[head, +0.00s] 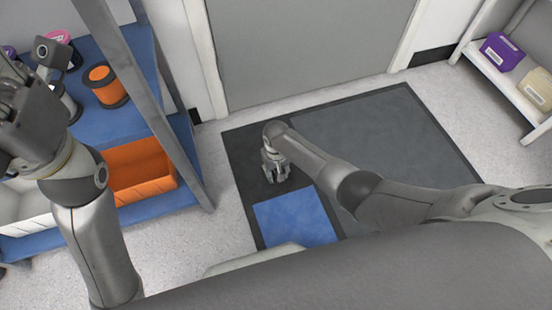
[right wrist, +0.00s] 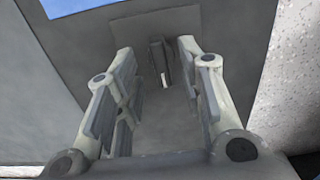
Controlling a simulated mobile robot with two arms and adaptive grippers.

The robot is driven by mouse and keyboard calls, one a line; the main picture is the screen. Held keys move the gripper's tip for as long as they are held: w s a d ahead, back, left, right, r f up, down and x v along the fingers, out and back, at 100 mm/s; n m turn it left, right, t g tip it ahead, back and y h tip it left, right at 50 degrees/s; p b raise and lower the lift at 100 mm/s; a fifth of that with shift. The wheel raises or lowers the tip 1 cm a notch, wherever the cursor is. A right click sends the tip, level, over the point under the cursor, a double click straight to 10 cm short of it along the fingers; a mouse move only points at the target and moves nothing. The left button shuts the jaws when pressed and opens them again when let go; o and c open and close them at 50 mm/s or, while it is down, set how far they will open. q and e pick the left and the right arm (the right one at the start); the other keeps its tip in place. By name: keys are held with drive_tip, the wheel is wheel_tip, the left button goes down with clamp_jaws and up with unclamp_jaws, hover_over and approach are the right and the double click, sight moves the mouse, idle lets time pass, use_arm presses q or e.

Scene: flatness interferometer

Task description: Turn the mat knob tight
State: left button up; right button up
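The mat (head: 390,130) lies on the floor before the grey door, with a dark border and a blue square (head: 295,220). My right gripper (head: 275,176) points down over the mat's dark left part. In the right wrist view its two fingers (right wrist: 156,72) are apart. A small dark upright piece with a white mark, apparently the mat knob (right wrist: 158,62), shows between and beyond the fingertips. I see no contact with it. In the head view the gripper hides the knob. My left gripper (head: 25,100) is at the upper left, partly cut off; its fingers are unclear.
A blue shelf (head: 125,125) on the left holds spools, including an orange one (head: 106,86), and an orange bin (head: 140,170). The floor around the mat is clear.

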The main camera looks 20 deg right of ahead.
wheel_tip(320, 180, up, 9)
idle(0.5)
idle(0.4)
